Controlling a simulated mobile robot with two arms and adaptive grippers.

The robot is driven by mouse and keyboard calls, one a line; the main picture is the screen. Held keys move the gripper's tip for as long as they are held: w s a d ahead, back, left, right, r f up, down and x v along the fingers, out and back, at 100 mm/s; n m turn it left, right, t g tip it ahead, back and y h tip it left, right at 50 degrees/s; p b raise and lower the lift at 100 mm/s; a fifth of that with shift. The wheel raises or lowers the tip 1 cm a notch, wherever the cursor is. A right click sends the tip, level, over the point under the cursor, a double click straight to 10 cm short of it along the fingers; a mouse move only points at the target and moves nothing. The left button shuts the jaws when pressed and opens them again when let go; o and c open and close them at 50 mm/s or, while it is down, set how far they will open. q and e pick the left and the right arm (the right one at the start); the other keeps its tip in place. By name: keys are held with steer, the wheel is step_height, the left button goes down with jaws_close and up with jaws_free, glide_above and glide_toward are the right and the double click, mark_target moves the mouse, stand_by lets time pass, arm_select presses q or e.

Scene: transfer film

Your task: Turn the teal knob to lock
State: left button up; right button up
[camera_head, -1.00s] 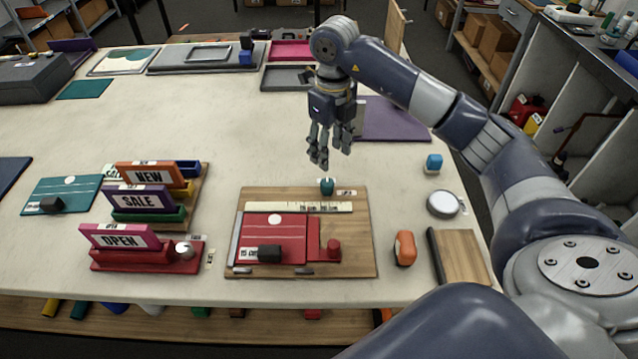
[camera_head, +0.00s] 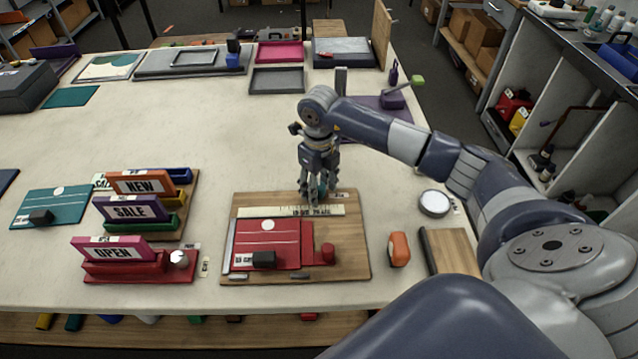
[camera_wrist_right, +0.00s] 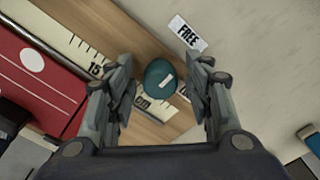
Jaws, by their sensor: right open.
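The teal knob (camera_wrist_right: 160,78) stands on the wooden board (camera_head: 352,240) at its far edge. It is round with a small pale mark on top. My right gripper (camera_head: 314,196) is lowered over it and mostly hides the knob in the head view. In the right wrist view, the open fingers (camera_wrist_right: 160,90) stand on either side of the knob, with gaps between them and it. A white label reading "FREE" (camera_wrist_right: 187,33) lies just beyond the knob. Another label is partly hidden behind the right finger. My left gripper is not in view.
A ruler (camera_head: 260,212) and a red plate (camera_head: 268,236) with a black block and a red knob (camera_head: 327,251) share the board. An orange object (camera_head: 399,249) and a round white-topped item (camera_head: 434,203) are at the right. Sign stands (camera_head: 130,210) are at the left.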

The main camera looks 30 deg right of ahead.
steer(key=c, duration=1)
steer(key=shift+c, duration=0.2)
steer(key=shift+f+m, duration=0.1)
steer(key=shift+m, duration=0.2)
steer(key=m+b, duration=0.1)
steer(key=m, duration=0.2)
steer(key=shift+m, duration=0.4)
steer(key=m+b, duration=0.1)
steer(key=m, duration=0.3)
steer(key=shift+m, duration=0.3)
steer(key=m, duration=0.8)
steer(key=shift+m, duration=0.6)
